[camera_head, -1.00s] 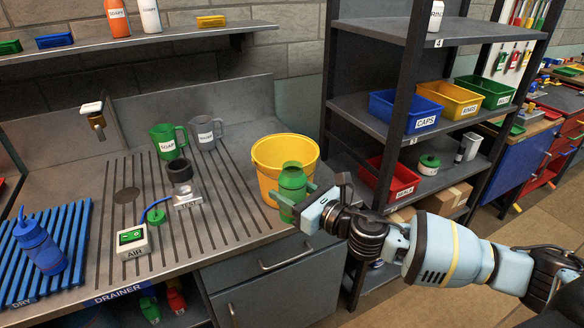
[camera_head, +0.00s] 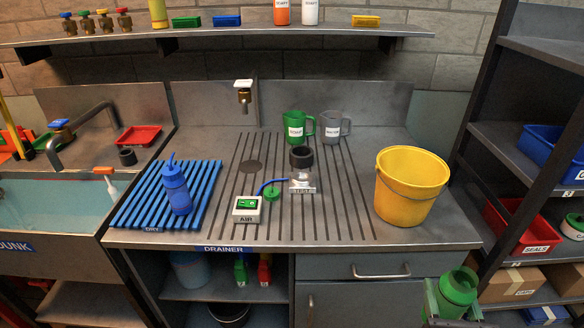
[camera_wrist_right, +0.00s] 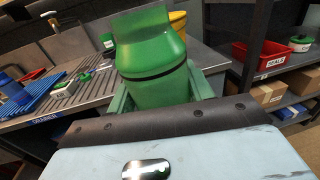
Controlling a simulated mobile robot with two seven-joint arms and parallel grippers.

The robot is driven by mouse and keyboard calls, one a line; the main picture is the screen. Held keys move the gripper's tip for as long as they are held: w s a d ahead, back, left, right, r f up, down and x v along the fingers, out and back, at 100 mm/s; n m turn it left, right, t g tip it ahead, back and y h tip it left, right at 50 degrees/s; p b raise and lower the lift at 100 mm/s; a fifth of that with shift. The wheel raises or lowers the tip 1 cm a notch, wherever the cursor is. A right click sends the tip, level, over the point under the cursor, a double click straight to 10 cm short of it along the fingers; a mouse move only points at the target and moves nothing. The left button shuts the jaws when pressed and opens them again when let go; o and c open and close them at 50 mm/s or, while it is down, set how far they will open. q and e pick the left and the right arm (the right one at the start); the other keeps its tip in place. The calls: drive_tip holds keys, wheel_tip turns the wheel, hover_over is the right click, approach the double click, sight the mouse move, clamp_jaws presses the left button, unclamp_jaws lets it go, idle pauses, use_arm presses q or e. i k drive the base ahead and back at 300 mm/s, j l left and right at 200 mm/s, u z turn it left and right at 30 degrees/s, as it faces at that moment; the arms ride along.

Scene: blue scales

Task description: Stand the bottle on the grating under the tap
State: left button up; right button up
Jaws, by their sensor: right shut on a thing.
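A green bottle (camera_head: 458,290) is in my right gripper (camera_head: 455,308), at the lower right of the head view, off the counter's front edge. In the right wrist view, the green bottle (camera_wrist_right: 155,60) stands between the green fingers (camera_wrist_right: 160,95), with a dark band around it. The small tap (camera_head: 244,94) with a white top is on the back wall. My left gripper is not in view.
A yellow bucket (camera_head: 412,190) stands at the counter's right end. A blue bottle (camera_head: 176,190) is on the blue rack (camera_head: 140,208).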

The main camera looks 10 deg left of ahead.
sight(251, 167)
drive_tip(key=u, duration=1.4)
drive_tip(key=i, duration=1.05)
drive_tip(key=l+z, duration=0.05)
drive_tip(key=l, duration=0.05)
